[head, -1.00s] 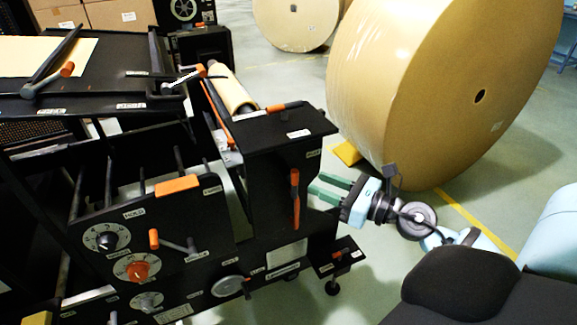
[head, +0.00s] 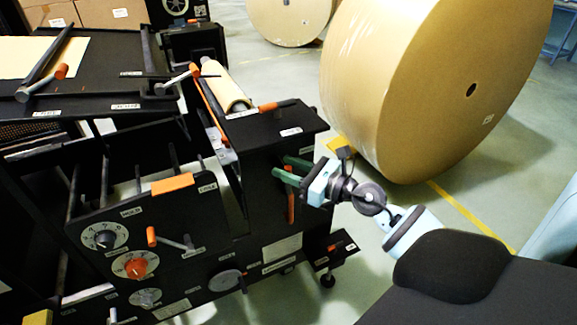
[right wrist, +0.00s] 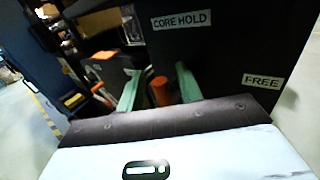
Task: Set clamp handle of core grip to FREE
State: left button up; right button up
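The clamp handle (head: 291,205) is an upright orange bar on the side of the black machine's right-hand box in the head view. My right gripper (head: 284,168), with green fingers, is open at the handle's upper part. In the right wrist view the orange handle (right wrist: 160,91) shows between the two spread fingers of the gripper (right wrist: 157,82), with gaps on both sides. A "CORE HOLD" label (right wrist: 182,20) is above the handle and a "FREE" label (right wrist: 263,81) is to its right. My left gripper is out of view.
The black machine (head: 225,200) has dials and other orange-tipped handles. A big kraft roll (head: 420,90) stands behind my right arm. A small black ledge (head: 335,250) juts out below the gripper. Open floor lies to the right.

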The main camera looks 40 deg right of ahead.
jog(key=shift+w+a, duration=0.1)
jog(key=shift+w, duration=0.05)
jog(key=c, duration=0.5)
grip_shut()
